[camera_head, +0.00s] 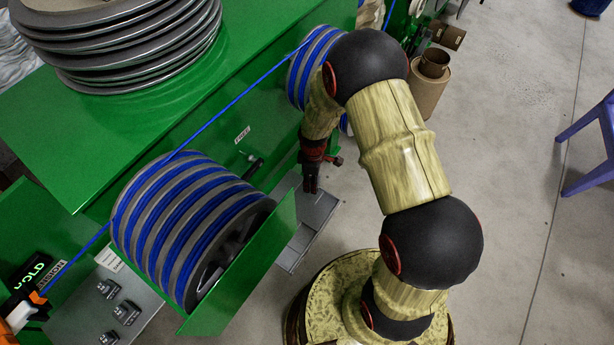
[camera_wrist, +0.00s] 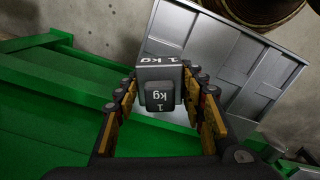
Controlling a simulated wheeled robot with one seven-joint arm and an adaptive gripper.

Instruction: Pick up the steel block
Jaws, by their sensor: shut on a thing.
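A small grey steel block (camera_wrist: 158,84) marked "1 kg" sits between the fingers of my gripper (camera_wrist: 163,98) in the wrist view. My gripper is shut on it, with a finger on each side. In the head view my gripper (camera_head: 311,178) points down beside the green machine, above a grey metal tray (camera_head: 316,215). The block cannot be made out in the head view. In the wrist view the tray (camera_wrist: 222,60) lies behind and to the right of the block, and the block appears clear of it.
A large reel (camera_head: 190,225) wound with blue cable stands left of my gripper, with a green panel (camera_head: 255,270) in front. Several small metal pieces (camera_head: 127,312) lie on a grey surface at lower left. A purple stool (camera_head: 590,150) stands right. The floor between is clear.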

